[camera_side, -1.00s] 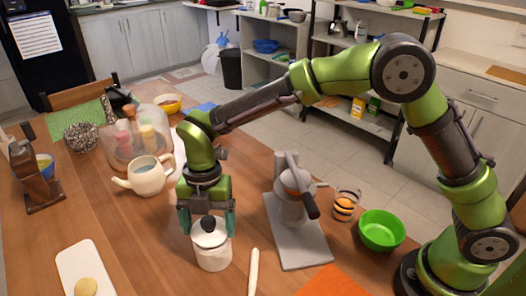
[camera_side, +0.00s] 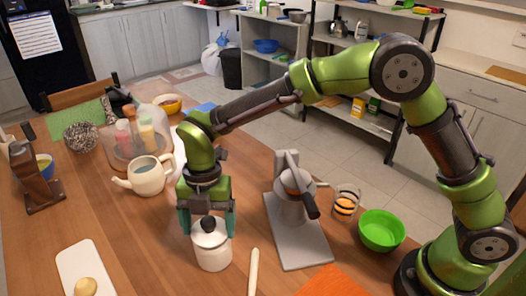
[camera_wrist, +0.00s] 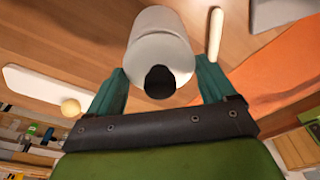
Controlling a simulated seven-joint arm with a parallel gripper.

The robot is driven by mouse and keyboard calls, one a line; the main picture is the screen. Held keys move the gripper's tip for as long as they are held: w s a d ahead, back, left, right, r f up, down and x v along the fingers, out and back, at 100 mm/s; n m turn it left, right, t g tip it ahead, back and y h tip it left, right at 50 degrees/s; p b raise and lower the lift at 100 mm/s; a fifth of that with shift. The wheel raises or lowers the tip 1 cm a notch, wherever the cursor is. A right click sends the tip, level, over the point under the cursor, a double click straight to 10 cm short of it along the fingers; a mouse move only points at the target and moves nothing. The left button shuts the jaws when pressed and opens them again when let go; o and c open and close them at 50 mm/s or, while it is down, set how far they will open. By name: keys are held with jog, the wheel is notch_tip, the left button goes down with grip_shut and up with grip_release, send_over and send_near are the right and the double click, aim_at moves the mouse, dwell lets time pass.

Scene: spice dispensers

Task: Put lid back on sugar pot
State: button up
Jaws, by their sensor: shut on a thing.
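The sugar pot (camera_side: 213,259) is a white cylinder standing upright on the wooden table. Its lid (camera_side: 205,239) is light with a black knob (camera_side: 208,224) and sits at the pot's top; I cannot tell whether it is fully seated. My gripper (camera_side: 209,232) points down from above, its green fingers on either side of the lid, shut on it. In the wrist view the lid (camera_wrist: 176,48) and its black knob (camera_wrist: 159,82) lie between the fingers, with the white pot body (camera_wrist: 158,18) beyond. The fingers' contact is partly hidden.
A grey press-like machine (camera_side: 297,228) stands right of the pot, with a white stick (camera_side: 253,272) between. A cream teapot (camera_side: 148,176) is behind left. A white board (camera_side: 84,268) lies front left. A green bowl (camera_side: 381,230) is at right.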

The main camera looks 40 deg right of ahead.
jog(key=shift+f, duration=0.45)
dwell(0.6)
jog(key=o, duration=0.9)
jog(key=shift+c, duration=0.2)
jog(key=shift+r, duration=0.1)
notch_tip(320, 180, up, 16)
jog(key=w+d, duration=0.1)
jog(key=shift+w+d+r, duration=0.25)
jog(key=shift+w+d, duration=0.15)
